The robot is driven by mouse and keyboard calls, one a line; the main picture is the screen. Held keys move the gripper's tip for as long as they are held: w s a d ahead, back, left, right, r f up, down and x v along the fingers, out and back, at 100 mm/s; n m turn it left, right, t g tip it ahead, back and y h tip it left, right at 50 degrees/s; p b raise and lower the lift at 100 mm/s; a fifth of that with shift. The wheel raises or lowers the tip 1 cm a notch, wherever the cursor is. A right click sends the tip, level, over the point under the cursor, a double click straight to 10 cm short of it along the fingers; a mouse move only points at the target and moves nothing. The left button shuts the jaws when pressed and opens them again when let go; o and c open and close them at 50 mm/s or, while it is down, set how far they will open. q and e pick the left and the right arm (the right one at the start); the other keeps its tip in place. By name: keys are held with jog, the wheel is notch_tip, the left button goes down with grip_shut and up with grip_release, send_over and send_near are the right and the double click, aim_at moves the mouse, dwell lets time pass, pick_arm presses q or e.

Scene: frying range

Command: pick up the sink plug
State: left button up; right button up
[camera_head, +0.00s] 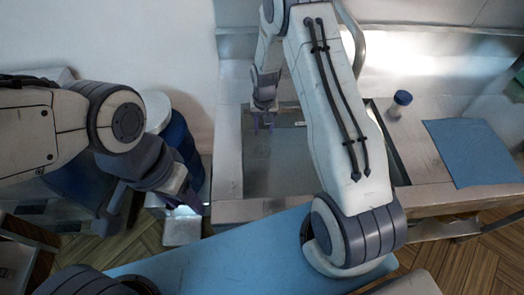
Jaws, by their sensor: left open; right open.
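The sink basin (282,178) is a grey metal trough in the middle of the head view, partly covered by my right arm. My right gripper (263,121) hangs over its far left part with fingers pointing down, open and with nothing visible between them. A small pale mark (300,124) shows in the basin just right of that gripper; I cannot tell whether it is the sink plug. No plug can be clearly made out. My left gripper (152,208) is open and empty, low on the left, away from the sink.
A small jar with a blue lid (400,102) stands on the counter right of the sink. A blue mat (475,152) lies further right. A blue container (183,140) stands by the wall left of the sink. A light blue surface (225,262) spans the front.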

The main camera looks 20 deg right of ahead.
aim_at(262, 146)
jog(key=f+b, duration=0.2)
jog(key=f, duration=0.1)
jog(key=f+b, duration=0.2)
jog(key=f, duration=0.1)
jog(key=f+b, duration=0.2)
jog(key=f, duration=0.1)
jog(key=shift+a+f+b, duration=0.25)
jog(key=shift+a+b, duration=0.05)
jog(key=shift+r, duration=0.1)
grip_shut()
